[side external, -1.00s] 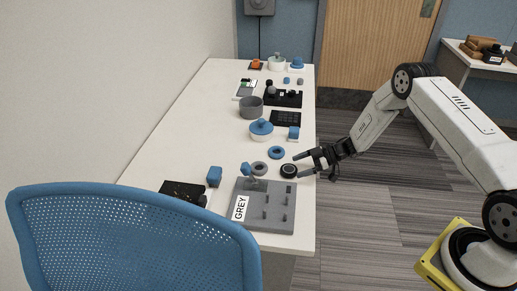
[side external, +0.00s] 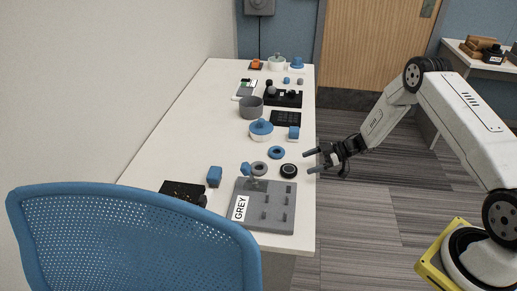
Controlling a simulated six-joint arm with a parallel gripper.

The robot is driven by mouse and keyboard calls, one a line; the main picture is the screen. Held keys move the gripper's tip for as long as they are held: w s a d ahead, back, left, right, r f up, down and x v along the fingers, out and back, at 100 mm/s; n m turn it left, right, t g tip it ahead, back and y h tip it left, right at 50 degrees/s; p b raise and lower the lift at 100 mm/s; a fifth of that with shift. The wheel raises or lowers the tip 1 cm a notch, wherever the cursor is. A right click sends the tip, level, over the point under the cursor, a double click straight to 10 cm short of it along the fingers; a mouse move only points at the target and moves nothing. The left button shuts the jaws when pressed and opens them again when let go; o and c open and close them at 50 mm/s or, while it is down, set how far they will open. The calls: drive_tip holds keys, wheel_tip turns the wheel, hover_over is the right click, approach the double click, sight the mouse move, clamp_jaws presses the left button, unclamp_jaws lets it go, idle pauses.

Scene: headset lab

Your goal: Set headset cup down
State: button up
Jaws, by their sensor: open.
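A small round black headset cup (side external: 289,171) lies flat on the white table near its right edge, just behind the grey pegged board. My gripper (side external: 312,161) is open and empty. It is to the right of the cup, apart from it, with its fingers pointing left at about the table's edge. The grey board (side external: 250,222) has short upright pegs and a white label reading GREY.
A blue ring (side external: 277,153) and a grey ring (side external: 259,168) lie close to the cup. A blue block (side external: 214,176), a blue-lidded white pot (side external: 261,130) and a grey bowl (side external: 251,107) stand farther left or back. A blue chair (side external: 135,240) fills the front left.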

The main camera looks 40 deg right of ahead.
wheel_tip(320, 180, up, 14)
drive_tip(key=w+a+m+t+h, duration=0.2)
drive_tip(key=m+h, duration=0.4)
drive_tip(key=h, duration=0.4)
drive_tip(key=s+a+r+m+g, duration=0.2)
drive_tip(key=s+a+g, duration=0.1)
drive_tip(key=s, duration=0.8)
drive_tip(key=s+a+r+m+g+h, duration=0.1)
drive_tip(key=s+a+r+m+g, duration=0.1)
drive_tip(key=s, duration=1)
drive_tip(key=shift+a+r+m+g, duration=0.15)
drive_tip(key=shift+a+m+g, duration=0.65)
drive_tip(key=shift+a, duration=0.35)
drive_tip(key=shift+w, duration=0.1)
